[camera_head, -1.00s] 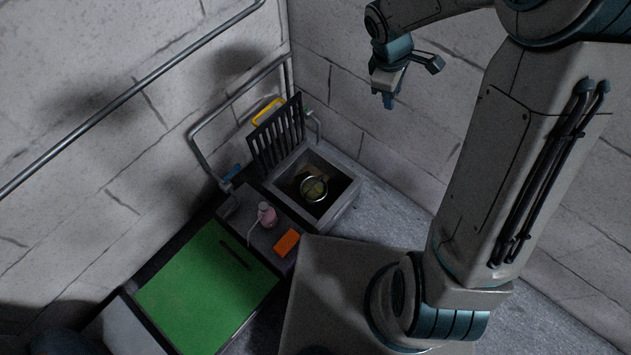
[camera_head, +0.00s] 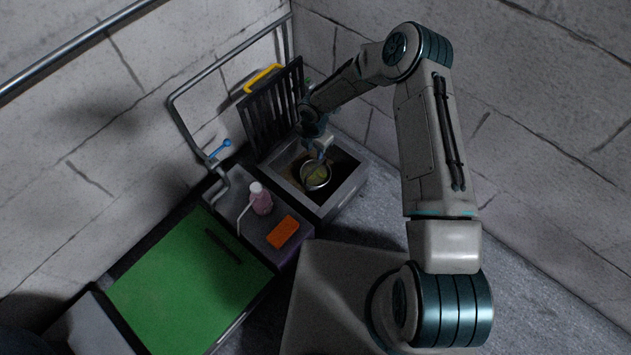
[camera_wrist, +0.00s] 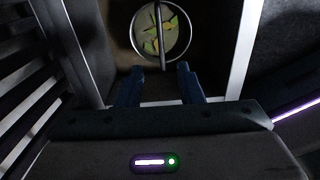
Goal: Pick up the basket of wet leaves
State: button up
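The basket (camera_head: 318,187) is round with a pale metal rim and sits inside a square open pit (camera_head: 347,190). In the wrist view the basket (camera_wrist: 134,38) holds yellow and green leaves, and a thin bar-like handle (camera_wrist: 159,40) crosses over its middle. My gripper (camera_head: 320,158) is above the basket in the head view. In the wrist view my gripper (camera_wrist: 160,72) is open, with its two blue fingers apart. The handle's near end shows between the fingertips. I cannot tell how far above the handle they are.
A dark slatted grate (camera_head: 272,120) stands upright along the pit's back left edge. A pink bottle (camera_head: 262,203) and an orange block (camera_head: 282,232) are on the ledge left of the pit. A green board (camera_head: 185,285), a blue-handled tap (camera_head: 220,148) and a yellow handle (camera_head: 262,78) are nearby.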

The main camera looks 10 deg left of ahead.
aim_at(316, 167)
notch_tip(316, 167, down, 9)
jog(key=b, duration=0.3)
jog(key=shift+w+d+f+b, duration=0.1)
jog(key=shift+f+b, duration=0.7)
jog(key=shift+f, duration=0.5)
jog(key=shift+d+f+b, duration=0.1)
jog(key=shift+f+b, duration=0.7)
jog(key=shift+f, duration=0.5)
jog(key=shift+r, duration=0.1)
jog(key=shift+c, duration=0.2)
grip_shut()
